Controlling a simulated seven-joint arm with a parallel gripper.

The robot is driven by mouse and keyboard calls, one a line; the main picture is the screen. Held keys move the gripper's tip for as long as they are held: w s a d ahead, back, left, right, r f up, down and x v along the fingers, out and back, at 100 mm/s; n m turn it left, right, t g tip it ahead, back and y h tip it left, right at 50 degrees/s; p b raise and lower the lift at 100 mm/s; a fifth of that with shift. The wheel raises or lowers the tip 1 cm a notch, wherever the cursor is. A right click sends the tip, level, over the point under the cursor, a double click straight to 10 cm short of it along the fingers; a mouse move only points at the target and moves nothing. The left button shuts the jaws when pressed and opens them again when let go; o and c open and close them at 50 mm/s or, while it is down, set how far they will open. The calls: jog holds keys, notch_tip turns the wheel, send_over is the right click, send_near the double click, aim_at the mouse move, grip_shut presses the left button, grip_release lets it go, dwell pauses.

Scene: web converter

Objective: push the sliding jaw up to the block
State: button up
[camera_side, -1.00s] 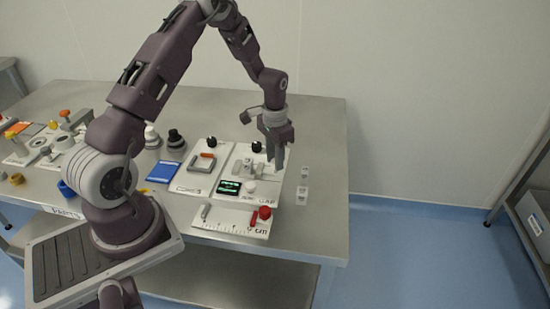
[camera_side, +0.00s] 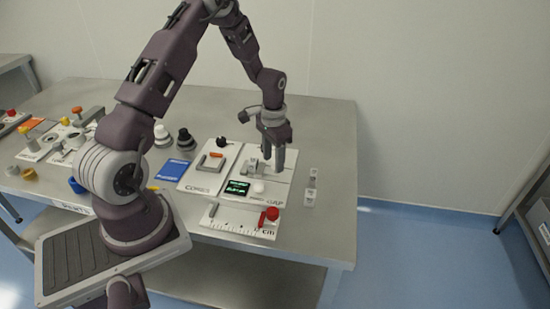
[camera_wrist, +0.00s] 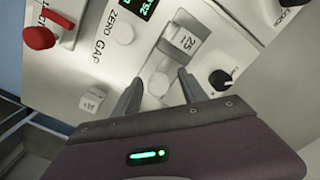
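The gap gauge plate (camera_wrist: 92,62) fills much of the wrist view. On it the block marked 25 (camera_wrist: 185,40) sits in a grey slide fixture, whose jaw parts also show in the side view (camera_side: 252,166). A pale grey piece that looks like the sliding jaw (camera_wrist: 158,83) lies nearer my gripper (camera_wrist: 160,86). Its two fingers are apart, one on each side of that piece, with nothing held between them. I cannot tell whether either finger touches it, or whether the jaw touches the block. In the side view my gripper (camera_side: 274,162) is low over the right part of the plate.
A lit green display (camera_side: 237,187) and a white zero button (camera_wrist: 123,34) are beside the slide. A black knob (camera_wrist: 220,80) stands close to the right finger. A red knob (camera_side: 272,213) is on the ruler plate. Small marked blocks (camera_side: 310,197) stand to the right.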

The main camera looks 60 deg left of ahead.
aim_at(274, 161)
notch_tip(274, 161, up, 7)
jog(key=shift+d+r, duration=0.1)
jog(key=shift+r, duration=0.1)
jog(key=s+d+r+t, duration=0.1)
jog(key=s+d+r, duration=0.25)
jog(key=r, duration=0.25)
jog(key=s+d+r+t+y, duration=0.1)
jog(key=s+d+r, duration=0.1)
jog(key=d+r, duration=0.3)
jog(key=s+d+r+t, duration=0.1)
jog(key=s+d+r, duration=0.2)
jog(key=r, duration=0.4)
jog(key=s+d+r+t, duration=0.1)
jog(key=s+d, duration=0.2)
jog(key=s, duration=0.4)
jog(key=s+d+r+t+h, duration=0.1)
jog(key=s+d, duration=0.3)
jog(key=s, duration=0.4)
jog(key=shift+r+t, duration=0.3)
jog(key=shift+r, duration=0.15)
jog(key=shift+o, duration=0.2)
jog(key=shift+w, duration=0.1)
